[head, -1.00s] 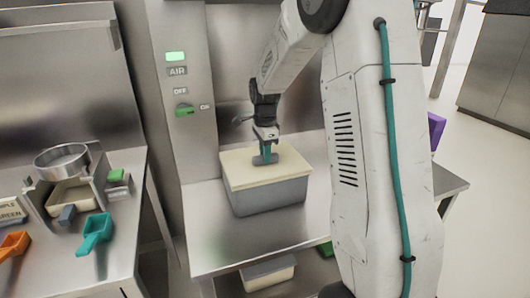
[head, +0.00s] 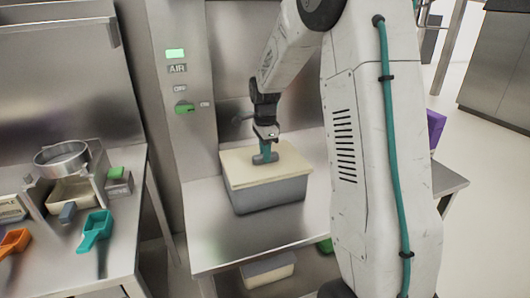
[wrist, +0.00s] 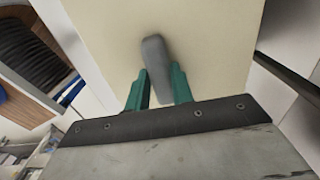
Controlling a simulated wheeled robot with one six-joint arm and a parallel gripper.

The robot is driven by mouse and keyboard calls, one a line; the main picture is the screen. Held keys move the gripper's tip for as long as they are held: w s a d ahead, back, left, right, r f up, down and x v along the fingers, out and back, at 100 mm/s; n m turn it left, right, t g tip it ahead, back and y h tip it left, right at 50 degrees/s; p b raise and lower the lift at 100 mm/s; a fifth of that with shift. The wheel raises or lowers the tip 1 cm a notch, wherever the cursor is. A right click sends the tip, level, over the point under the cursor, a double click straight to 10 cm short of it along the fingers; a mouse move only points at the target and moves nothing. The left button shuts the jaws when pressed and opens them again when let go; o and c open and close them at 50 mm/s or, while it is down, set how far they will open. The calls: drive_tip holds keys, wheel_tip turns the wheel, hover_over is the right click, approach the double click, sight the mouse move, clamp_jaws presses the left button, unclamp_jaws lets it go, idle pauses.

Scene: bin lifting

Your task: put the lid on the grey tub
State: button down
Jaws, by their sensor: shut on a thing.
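The grey tub (head: 270,195) stands on the steel table in the middle of the head view. The cream lid (head: 245,176) lies over the top of the tub; from here I cannot tell whether it is fully seated. My gripper (head: 265,157) is above the lid, its teal fingers shut on the lid's grey handle. In the wrist view the handle (wrist: 154,55) shows between the fingertips of my gripper (wrist: 159,88), with the cream lid (wrist: 205,40) filling the view behind it. The far side of the tub is hidden.
The steel table (head: 215,235) has free room in front of the tub. A bench at left holds a sieve (head: 62,158), a teal scoop (head: 95,231) and an orange scoop (head: 14,242). A control panel (head: 180,85) stands behind. Another tub (head: 268,270) sits below.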

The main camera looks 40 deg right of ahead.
idle(0.4)
drive_tip(key=c, duration=0.6)
unclamp_jaws()
drive_tip(key=shift+r, duration=3.5)
clamp_jaws()
drive_tip(key=shift+f, duration=0.1)
